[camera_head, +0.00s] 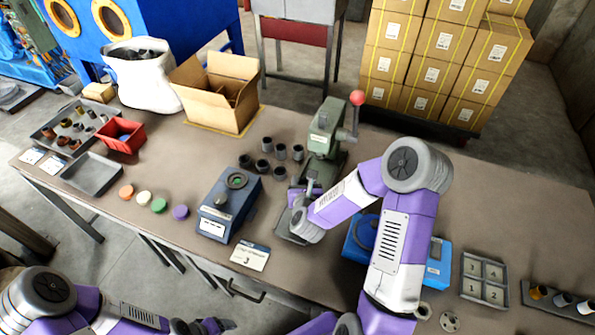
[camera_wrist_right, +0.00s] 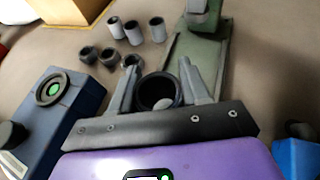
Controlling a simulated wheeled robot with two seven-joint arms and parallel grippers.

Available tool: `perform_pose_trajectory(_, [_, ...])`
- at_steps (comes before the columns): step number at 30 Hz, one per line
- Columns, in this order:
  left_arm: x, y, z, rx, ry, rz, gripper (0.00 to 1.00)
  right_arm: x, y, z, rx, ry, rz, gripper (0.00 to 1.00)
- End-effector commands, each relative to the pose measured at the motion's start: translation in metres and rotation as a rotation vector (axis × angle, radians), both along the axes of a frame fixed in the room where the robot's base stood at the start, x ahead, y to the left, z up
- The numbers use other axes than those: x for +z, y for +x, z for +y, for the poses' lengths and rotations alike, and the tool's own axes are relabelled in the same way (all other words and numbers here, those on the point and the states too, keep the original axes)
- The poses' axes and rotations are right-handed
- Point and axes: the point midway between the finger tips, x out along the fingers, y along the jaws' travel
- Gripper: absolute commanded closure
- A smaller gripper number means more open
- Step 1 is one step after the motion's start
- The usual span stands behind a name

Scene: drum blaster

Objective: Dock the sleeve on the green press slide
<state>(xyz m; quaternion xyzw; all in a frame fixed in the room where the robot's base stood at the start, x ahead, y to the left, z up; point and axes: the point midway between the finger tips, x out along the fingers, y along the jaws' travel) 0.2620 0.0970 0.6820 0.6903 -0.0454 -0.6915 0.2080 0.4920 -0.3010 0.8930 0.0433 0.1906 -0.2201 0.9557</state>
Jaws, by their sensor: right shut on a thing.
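A dark, hollow sleeve (camera_wrist_right: 144,93) sits between the two grey fingers of my right gripper (camera_wrist_right: 161,70) in the right wrist view, its open end facing the camera. The green press (camera_head: 322,137) stands at the back middle of the table. Its flat green bed (camera_wrist_right: 205,60) shows just beyond the fingers in the wrist view. I cannot tell whether the sleeve touches the slide. My left gripper (camera_head: 205,326) is low at the bottom edge, away from the table; its jaws are unclear.
Several loose sleeves (camera_wrist_right: 157,30) stand left of the press. A blue device (camera_head: 228,203) with a round green-lit top is left of my right gripper. A blue unit (camera_head: 438,262) and a numbered tray (camera_head: 484,277) are to the right. A red-knobbed lever (camera_head: 357,98) rises from the press.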

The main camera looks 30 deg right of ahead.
Motion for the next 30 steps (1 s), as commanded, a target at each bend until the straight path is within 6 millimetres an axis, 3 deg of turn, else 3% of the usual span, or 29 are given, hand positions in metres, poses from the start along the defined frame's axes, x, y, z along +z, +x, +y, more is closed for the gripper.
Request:
perform_pose_trajectory(16, [-0.035, 0.000, 0.000, 0.000, 0.000, 0.000, 0.24, -0.050, 0.000, 0.001, 0.002, 0.000, -0.002, 1.00])
perform_pose_trajectory(30, [-0.037, 0.000, 0.000, 0.000, 0.000, 0.000, 0.24, -0.055, 0.000, 0.001, 0.002, 0.000, -0.002, 1.00])
